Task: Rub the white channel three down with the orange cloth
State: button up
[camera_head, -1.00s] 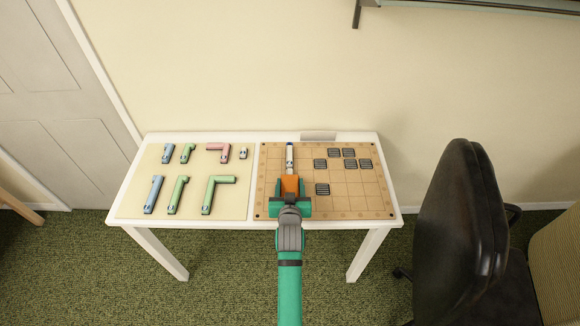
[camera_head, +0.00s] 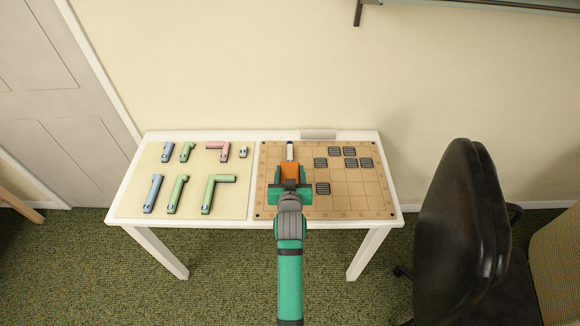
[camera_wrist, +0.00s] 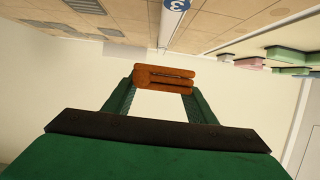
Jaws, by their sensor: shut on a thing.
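The white channel three (camera_head: 290,152) lies on the brown grid board, its far end dark blue. In the wrist view the channel (camera_wrist: 167,28) shows at the top beside a blue disc marked 3 (camera_wrist: 178,4). My gripper (camera_head: 290,184) is shut on the folded orange cloth (camera_head: 290,170), which also shows between the fingers in the wrist view (camera_wrist: 163,78). The cloth is over the channel's near part and hides it. I cannot tell whether the cloth presses on it.
The grid board (camera_head: 350,205) carries several dark slatted tiles (camera_head: 322,188). A pale mat (camera_head: 140,195) to the left holds blue, green and pink pieces (camera_head: 219,190). A black chair (camera_head: 465,220) stands right of the white table (camera_head: 240,225).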

jog(key=shift+r, duration=1.5)
